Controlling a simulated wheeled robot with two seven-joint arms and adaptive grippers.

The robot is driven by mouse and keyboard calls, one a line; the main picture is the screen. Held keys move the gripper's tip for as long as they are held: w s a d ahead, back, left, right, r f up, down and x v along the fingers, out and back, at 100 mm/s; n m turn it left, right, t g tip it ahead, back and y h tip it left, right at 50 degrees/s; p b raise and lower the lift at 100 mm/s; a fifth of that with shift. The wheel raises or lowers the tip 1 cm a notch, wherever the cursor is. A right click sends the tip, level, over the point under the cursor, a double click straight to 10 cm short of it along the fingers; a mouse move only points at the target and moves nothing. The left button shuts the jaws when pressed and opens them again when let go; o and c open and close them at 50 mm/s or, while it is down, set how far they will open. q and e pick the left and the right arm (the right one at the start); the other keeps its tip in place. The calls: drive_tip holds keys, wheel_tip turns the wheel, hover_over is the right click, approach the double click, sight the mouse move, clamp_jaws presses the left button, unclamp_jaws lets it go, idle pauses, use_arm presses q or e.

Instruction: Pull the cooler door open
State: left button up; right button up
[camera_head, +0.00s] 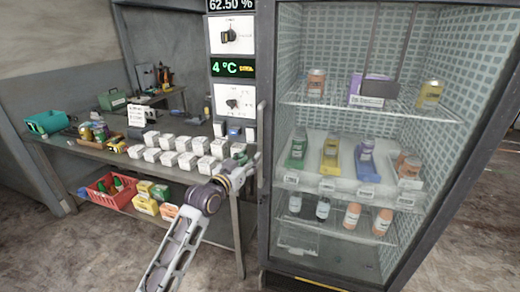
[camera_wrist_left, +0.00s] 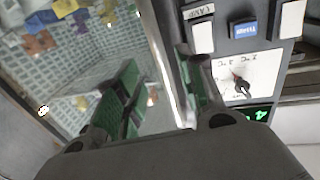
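The cooler (camera_head: 350,225) stands at the right in the head view, with its contents showing through the front. The door looks closed against its frame. A slim upright handle (camera_head: 261,125) runs along its left edge. My left gripper (camera_head: 249,162) is at the lower part of this handle, at the end of my arm rising from the bottom. In the wrist view, the two green-padded fingers of the left gripper (camera_wrist_left: 168,95) stand apart, with the pale handle bar (camera_wrist_left: 168,65) passing between them. Firm contact on both sides does not show. My right gripper is out of view.
A control panel (camera_head: 232,68) reading 4 °C is left of the cooler. A table (camera_head: 105,155) with several white boxes stands at the left, close beside my left arm. A red basket (camera_head: 110,190) sits below. Floor (camera_head: 75,255) is clear in front.

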use_arm(q)
drive_tip(key=p+x, duration=0.1)
drive_tip(key=x, duration=0.7)
idle(0.4)
drive_tip(key=shift+f, duration=0.1)
clamp_jaws()
